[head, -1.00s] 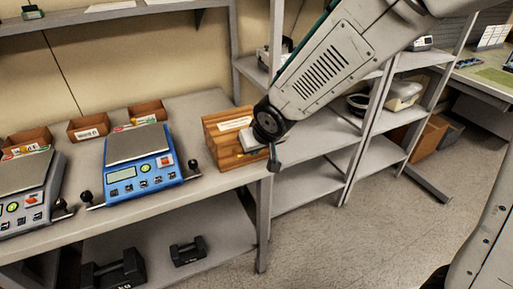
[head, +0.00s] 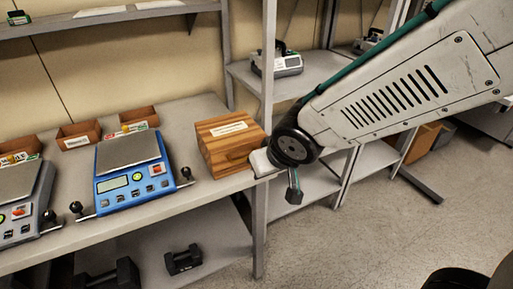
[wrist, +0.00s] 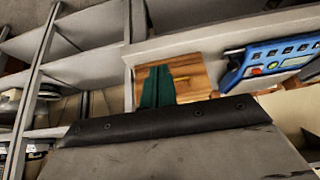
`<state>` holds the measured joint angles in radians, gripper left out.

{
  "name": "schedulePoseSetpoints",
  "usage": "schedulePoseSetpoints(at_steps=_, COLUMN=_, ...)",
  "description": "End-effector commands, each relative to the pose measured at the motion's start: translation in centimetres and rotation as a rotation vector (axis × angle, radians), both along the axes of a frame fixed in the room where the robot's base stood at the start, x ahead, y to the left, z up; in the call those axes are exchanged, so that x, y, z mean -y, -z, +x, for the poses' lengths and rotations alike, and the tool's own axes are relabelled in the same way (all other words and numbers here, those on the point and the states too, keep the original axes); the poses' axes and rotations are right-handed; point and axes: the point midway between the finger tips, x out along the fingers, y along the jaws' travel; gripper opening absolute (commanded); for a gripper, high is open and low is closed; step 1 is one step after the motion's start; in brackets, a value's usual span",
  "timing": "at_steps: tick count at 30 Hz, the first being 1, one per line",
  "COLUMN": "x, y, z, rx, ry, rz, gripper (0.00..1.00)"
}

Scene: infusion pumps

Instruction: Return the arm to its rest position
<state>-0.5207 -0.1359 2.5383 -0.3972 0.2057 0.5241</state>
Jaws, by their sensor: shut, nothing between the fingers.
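My gripper (wrist: 158,86) shows in the wrist view as two dark green fingers closed side by side with nothing between them. The wooden box (wrist: 194,74) lies behind them in that view. In the head view my arm reaches in from the upper right, and its dark round joint is beside the right end of the wooden box (head: 226,142) at the bench's edge. I cannot clearly make out the fingers there, nor whether any part of the arm touches the box.
A blue scale (head: 130,180) and a grey scale (head: 22,200) stand on the bench (head: 190,112). Small brown bins (head: 78,135) are behind them. Black weights (head: 183,260) sit on the lower shelf. Metal shelving (head: 266,210) stands right of the bench; the floor (head: 370,245) in front is open.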

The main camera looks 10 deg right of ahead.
Motion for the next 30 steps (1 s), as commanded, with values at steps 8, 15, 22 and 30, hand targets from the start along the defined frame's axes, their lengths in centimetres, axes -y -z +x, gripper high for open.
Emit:
schedulePoseSetpoints(at_steps=8, x=1.2, y=0.7, z=-1.1, rx=-0.047, ry=-0.025, rz=-0.079, gripper=0.00)
schedulePoseSetpoints(at_steps=15, x=7.6, y=-0.8, z=-5.9, rx=-0.262, ry=0.016, rz=-0.256, gripper=0.00)
schedulePoseSetpoints(at_steps=22, x=14.5, y=-6.1, z=-12.8, rx=-0.467, ry=0.136, rz=-0.239, gripper=0.00)
schedulePoseSetpoints(at_steps=30, x=18.2, y=-10.5, z=-17.7, rx=-0.470, ry=0.306, rz=-0.104, gripper=0.00)
